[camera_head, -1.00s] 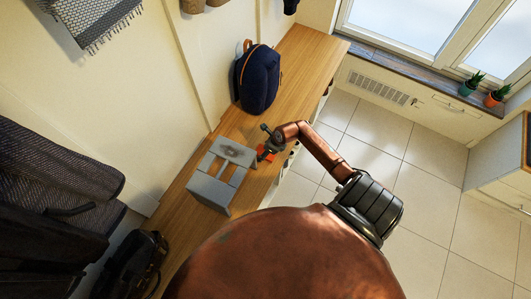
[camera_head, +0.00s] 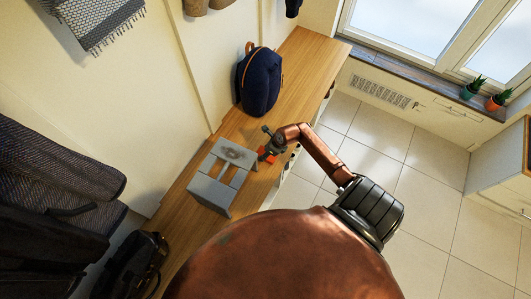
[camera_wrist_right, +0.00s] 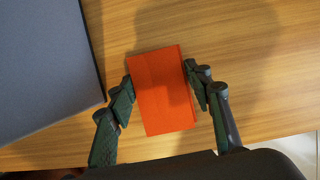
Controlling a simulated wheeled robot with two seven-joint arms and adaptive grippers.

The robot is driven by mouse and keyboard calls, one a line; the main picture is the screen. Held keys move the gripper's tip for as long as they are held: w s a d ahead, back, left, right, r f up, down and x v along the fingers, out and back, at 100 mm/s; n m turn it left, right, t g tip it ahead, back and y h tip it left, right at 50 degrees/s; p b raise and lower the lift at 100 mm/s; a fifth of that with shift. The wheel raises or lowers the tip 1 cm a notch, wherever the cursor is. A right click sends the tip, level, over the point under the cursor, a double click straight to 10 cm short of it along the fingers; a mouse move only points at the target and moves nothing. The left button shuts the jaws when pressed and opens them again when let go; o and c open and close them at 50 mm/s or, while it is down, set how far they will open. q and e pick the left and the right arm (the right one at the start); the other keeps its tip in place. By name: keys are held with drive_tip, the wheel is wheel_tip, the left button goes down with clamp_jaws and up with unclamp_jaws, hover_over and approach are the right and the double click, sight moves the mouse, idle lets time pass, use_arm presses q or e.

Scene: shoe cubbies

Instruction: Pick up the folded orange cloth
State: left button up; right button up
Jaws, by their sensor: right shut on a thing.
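The folded orange cloth (camera_wrist_right: 162,92) is a flat orange rectangle over the wooden bench top in the right wrist view. It also shows as a small orange patch (camera_head: 268,155) in the head view, partly hidden by the gripper. My right gripper (camera_wrist_right: 160,90) is shut on the cloth, with one finger against each long side. In the head view my right gripper (camera_head: 270,150) is at the bench's front edge, beside the grey box. I cannot tell whether the cloth touches the bench or is just above it. My left gripper is not in view.
A grey box-like holder (camera_head: 214,192) stands on the wooden bench (camera_head: 303,66), close to the left of the cloth; its side also shows in the wrist view (camera_wrist_right: 45,60). A navy backpack (camera_head: 259,82) stands farther back on the bench. Tiled floor (camera_head: 380,140) is clear at right.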

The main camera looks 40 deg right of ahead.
sight(262, 150)
wheel_tip(262, 150, up, 4)
drive_tip(key=shift+d+f+p, duration=0.15)
drive_tip(key=shift+f+p, duration=0.05)
drive_tip(key=shift+p, duration=0.4)
drive_tip(key=s+r+p, duration=0.1)
drive_tip(key=s+r, duration=0.1)
drive_tip(key=s+r+p, duration=0.1)
drive_tip(key=s+r, duration=0.1)
drive_tip(key=r, duration=0.1)
drive_tip(key=shift+s+d+r, duration=0.1)
drive_tip(key=shift+s+r, duration=0.1)
drive_tip(key=shift+s, duration=0.15)
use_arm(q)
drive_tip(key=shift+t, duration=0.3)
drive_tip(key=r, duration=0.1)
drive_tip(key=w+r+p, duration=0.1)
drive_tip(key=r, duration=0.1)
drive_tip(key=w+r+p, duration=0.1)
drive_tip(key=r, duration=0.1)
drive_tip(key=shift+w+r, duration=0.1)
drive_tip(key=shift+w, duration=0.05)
use_arm(e)
drive_tip(key=s+r, duration=0.4)
drive_tip(key=s, duration=0.5)
drive_tip(key=shift+s+d, duration=0.15)
drive_tip(key=shift+d, duration=0.1)
